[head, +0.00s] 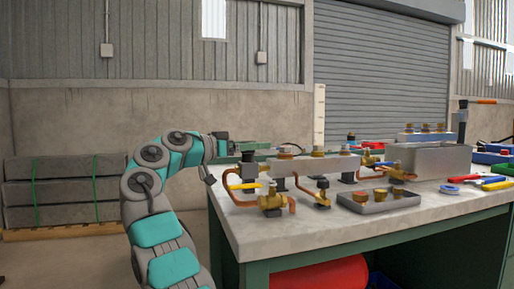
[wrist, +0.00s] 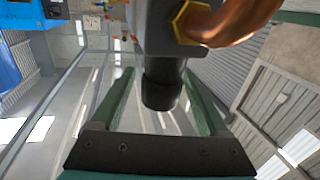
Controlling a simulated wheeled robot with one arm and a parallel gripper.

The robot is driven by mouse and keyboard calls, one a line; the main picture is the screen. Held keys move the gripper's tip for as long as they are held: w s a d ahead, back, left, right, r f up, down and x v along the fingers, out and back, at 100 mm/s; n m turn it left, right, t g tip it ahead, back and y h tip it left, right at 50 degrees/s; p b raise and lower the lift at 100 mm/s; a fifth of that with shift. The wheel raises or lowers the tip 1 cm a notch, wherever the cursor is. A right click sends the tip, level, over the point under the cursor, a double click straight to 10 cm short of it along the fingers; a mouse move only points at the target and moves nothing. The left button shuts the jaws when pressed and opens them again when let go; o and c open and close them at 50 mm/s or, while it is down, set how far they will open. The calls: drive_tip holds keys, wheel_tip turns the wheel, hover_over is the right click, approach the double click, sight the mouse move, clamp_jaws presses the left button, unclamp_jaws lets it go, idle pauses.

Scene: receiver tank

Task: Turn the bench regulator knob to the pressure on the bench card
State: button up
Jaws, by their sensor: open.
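In the wrist view a black round knob (wrist: 162,88) sticks out of a grey regulator body (wrist: 155,30), with a brass nut (wrist: 190,20) and a copper pipe beside it. My gripper (wrist: 158,74) is open, its green fingers on either side of the knob. A gap shows at the left finger; whether the right one touches the knob I cannot tell. In the head view my gripper (head: 250,147) is at the left end of the bench (head: 350,232), and the regulator is small and partly hidden there. No readable pressure card shows.
Brass valves (head: 270,199) and copper pipes crowd the bench's left part. A tall white strip (head: 319,115) stands behind them. A grey tray (head: 379,204) with brass parts, a grey bin (head: 430,160) and coloured tools (head: 480,182) lie further right. Open floor lies left of the bench.

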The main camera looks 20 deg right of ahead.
drive_tip(key=shift+w+d, duration=0.2)
drive_tip(key=shift+d, duration=0.35)
clamp_jaws()
